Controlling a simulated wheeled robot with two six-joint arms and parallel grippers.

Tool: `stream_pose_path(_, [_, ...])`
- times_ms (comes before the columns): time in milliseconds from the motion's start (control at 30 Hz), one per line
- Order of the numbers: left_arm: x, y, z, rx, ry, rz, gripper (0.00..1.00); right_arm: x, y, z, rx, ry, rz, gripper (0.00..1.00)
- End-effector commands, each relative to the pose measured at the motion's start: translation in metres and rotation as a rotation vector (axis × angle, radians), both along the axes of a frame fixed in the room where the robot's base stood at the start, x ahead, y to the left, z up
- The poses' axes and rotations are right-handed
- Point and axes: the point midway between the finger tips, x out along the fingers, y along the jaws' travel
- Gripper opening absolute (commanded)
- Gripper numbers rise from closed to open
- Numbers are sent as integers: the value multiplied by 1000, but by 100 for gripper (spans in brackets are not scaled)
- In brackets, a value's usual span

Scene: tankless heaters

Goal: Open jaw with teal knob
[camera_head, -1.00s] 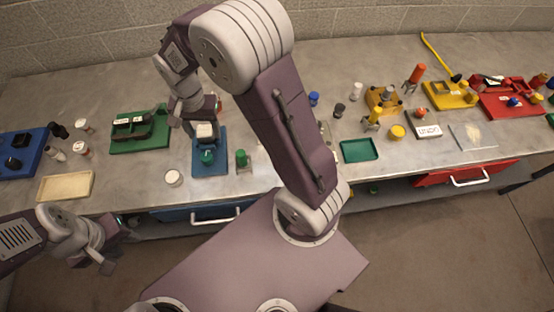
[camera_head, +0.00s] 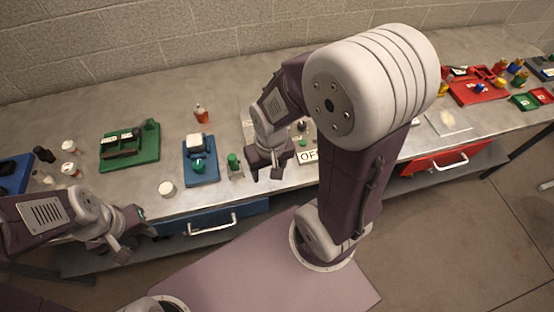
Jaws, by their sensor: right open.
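The jaw device stands on a blue base (camera_head: 201,177) on the bench, left of centre. It has a pale block (camera_head: 195,142) at its back and a round teal knob (camera_head: 198,165) at its front. Whether its jaw is open or shut is too small to tell. My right gripper (camera_head: 265,173) is open and empty, to the right of the blue base and apart from it. My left gripper (camera_head: 122,243) is low at the left, in front of the bench edge; its fingers are too unclear to read.
A small green-capped item (camera_head: 234,164) stands between the blue base and my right gripper. A green tray device (camera_head: 130,146) is to the left. A white round lid (camera_head: 166,188) lies near the front edge. An orange bottle (camera_head: 201,113) stands behind. Bare bench lies further back.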

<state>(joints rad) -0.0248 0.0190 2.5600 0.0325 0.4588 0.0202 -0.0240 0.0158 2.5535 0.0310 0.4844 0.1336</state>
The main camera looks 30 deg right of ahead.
Motion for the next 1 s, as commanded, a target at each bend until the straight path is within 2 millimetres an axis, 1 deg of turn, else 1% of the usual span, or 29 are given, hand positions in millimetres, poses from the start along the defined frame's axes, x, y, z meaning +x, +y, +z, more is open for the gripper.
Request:
stream_pose_path(33, [0, 0, 0, 0, 0, 0, 36, 0, 0, -2, -8, -12, 86, 57])
stream_pose_path(67, [0, 0, 11, 0, 1, 0, 36, 3, 0, 10, -11, -21, 121, 57])
stream_pose_path(100, [0, 0, 29, 0, 1, 0, 36, 3, 0, 28, -11, -19, 117, 57])
stream_pose_path(200, [0, 0, 49, 0, -1, 0, 36, 3, 0, 48, -11, -19, 115, 57])
stream_pose_path(300, [0, 0, 62, 0, -1, 0, 36, 3, 0, 60, -10, -18, 114, 57])
stream_pose_path(467, [0, 0, 70, 0, 0, 0, 36, 3, 0, 68, -10, -18, 113, 57])
stream_pose_path(800, [0, 0, 66, 0, 0, 0, 36, 3, 0, 65, -10, -18, 112, 57])
stream_pose_path(867, [0, 0, 57, 0, 0, 0, 36, 3, 0, 55, -10, -18, 112, 57])
stream_pose_path(967, [0, 0, 26, 0, 0, 0, 36, 3, 0, 24, -10, -18, 112, 57])
stream_pose_path(1000, [0, 0, 12, 0, 0, 0, 36, 3, 0, 11, -10, -18, 112, 57])
